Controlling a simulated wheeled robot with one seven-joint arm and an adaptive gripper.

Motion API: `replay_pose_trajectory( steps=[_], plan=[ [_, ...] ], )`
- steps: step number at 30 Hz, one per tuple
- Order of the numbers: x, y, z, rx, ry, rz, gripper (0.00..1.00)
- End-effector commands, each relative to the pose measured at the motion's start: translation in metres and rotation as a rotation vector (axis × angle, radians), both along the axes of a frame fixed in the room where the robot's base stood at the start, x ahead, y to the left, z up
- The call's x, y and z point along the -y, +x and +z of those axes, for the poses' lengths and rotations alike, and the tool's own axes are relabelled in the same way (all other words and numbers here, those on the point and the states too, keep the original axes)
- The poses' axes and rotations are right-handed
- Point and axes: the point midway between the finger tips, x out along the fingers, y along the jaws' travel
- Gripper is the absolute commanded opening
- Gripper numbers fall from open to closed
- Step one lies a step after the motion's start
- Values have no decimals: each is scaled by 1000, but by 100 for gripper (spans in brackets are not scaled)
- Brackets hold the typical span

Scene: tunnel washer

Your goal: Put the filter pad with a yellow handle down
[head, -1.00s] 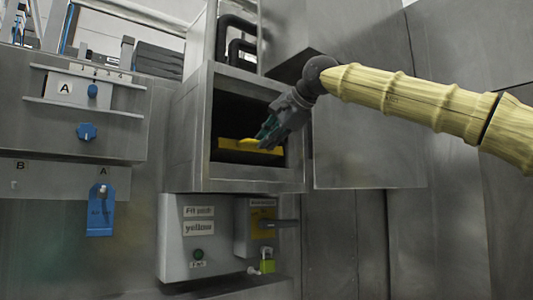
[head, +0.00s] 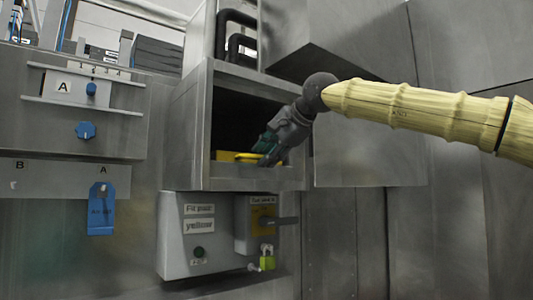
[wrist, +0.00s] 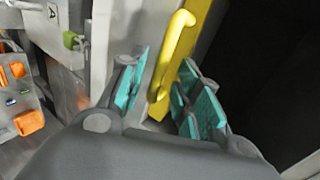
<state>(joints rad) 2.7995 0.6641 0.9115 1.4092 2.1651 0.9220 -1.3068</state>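The yellow filter pad (head: 226,155) lies low in the steel box opening (head: 256,180), behind its front lip. Its yellow bar handle (wrist: 172,50) shows in the wrist view, standing off the yellow pad face (wrist: 203,22). My gripper (head: 263,152) is at the box mouth, pointing down and left to the handle. In the wrist view my gripper (wrist: 160,88) has its teal-padded fingers spread, with the handle's near end between them and gaps on both sides. The pad's lower part is hidden by the lip and my gripper.
A panel with blue knobs (head: 86,130) is at left. The box interior behind the pad is dark.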

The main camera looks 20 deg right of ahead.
Motion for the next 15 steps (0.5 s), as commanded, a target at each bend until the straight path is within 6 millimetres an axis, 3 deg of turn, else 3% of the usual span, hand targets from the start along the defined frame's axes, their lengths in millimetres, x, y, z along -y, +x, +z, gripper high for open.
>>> replay_pose_trajectory(
  steps=[9,15],
  plan=[
    [1,-2,2,2,1,0,34],
    [7,-20,11,3,3,0,34]
  ],
)
